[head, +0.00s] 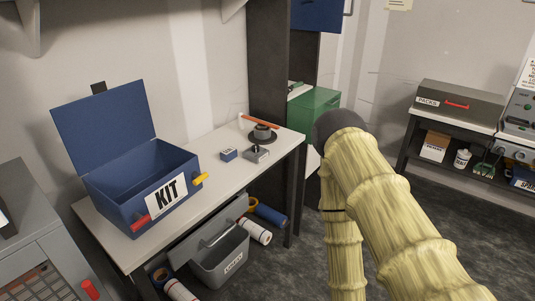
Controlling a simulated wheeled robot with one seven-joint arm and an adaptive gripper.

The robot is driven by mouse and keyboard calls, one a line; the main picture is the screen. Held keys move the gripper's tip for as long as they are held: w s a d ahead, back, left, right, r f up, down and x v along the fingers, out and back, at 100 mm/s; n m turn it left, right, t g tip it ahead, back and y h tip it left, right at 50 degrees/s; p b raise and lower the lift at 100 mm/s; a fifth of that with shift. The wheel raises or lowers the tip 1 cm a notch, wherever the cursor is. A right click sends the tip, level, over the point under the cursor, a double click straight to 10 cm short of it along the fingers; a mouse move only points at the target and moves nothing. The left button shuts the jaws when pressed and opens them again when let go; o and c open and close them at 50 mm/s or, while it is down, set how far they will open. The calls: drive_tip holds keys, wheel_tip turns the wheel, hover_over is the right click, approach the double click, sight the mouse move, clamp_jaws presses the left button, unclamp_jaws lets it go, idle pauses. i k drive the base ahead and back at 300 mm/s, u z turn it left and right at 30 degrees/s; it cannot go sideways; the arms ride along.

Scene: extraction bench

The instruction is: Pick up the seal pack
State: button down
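No thing in the head view carries a readable seal pack label. A small blue box with a pale label (229,155) lies on the white bench (212,184), right of the open blue KIT case (119,199). A small grey block (257,154) lies just right of the blue box. I cannot tell whether either is the seal pack. My arm, in a pale yellow sleeve, fills the lower right middle, well right of the bench items. My gripper does not show.
A dark round piece (263,134) and an orange stick (260,121) lie at the bench's far end. A grey bin (221,263) and rolls sit below. A PACKS box (459,105) stands on the right-hand bench. Dark floor lies between the benches.

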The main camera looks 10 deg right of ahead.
sight(230, 153)
drive_tip(key=z, duration=0.55)
drive_tip(key=k, duration=0.6)
drive_tip(key=z, duration=0.7)
drive_tip(key=i, duration=0.95)
drive_tip(key=u, duration=0.85)
drive_tip(key=i, duration=0.75)
drive_tip(key=u, duration=0.9)
